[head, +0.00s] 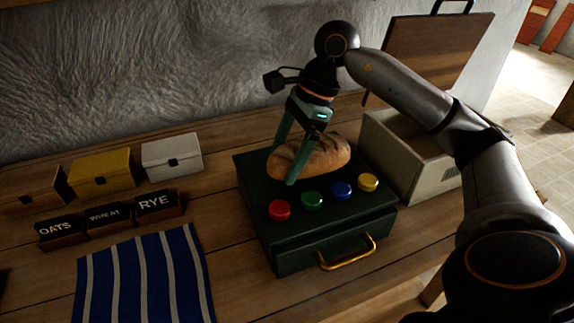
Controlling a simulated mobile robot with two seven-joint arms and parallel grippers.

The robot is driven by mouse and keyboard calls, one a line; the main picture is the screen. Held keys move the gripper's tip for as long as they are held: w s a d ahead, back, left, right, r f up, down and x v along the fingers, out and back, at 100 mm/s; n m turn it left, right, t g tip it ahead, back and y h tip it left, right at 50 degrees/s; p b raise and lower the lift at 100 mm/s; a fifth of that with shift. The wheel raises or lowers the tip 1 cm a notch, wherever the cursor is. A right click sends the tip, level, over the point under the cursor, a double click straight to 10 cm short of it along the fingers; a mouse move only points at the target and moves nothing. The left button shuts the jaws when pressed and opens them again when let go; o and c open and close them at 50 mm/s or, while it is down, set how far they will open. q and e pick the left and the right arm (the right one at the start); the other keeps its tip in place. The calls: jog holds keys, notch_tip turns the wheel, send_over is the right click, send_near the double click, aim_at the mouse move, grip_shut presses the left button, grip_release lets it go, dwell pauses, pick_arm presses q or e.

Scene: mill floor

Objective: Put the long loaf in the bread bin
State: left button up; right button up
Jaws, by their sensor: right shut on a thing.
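The long loaf (322,157) is brown with scored marks and lies across the top of a dark green box with a drawer. My right gripper (283,166) reaches down over the loaf's left part, one finger on each side, shut on it. I cannot tell whether the loaf is lifted off the box top. The bread bin (391,165) looks to be the pale box right of the green box. Its brown lid (437,50) with a black handle stands raised behind it. My right forearm hides part of the bin. My left gripper is not in view.
The green box (285,248) has red, green, blue and yellow buttons and a brass drawer handle (347,252). Three small chests, the yellow one (102,172) in the middle, and labels OATS, WHEAT and RYE (155,203) stand left. A striped blue cloth (145,278) lies in front.

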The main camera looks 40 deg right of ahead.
jog(key=shift+d+f, duration=0.1)
jog(key=shift+f, duration=1.05)
jog(key=shift+f, duration=0.15)
jog(key=o, duration=1.2)
jog(key=shift+s, duration=0.1)
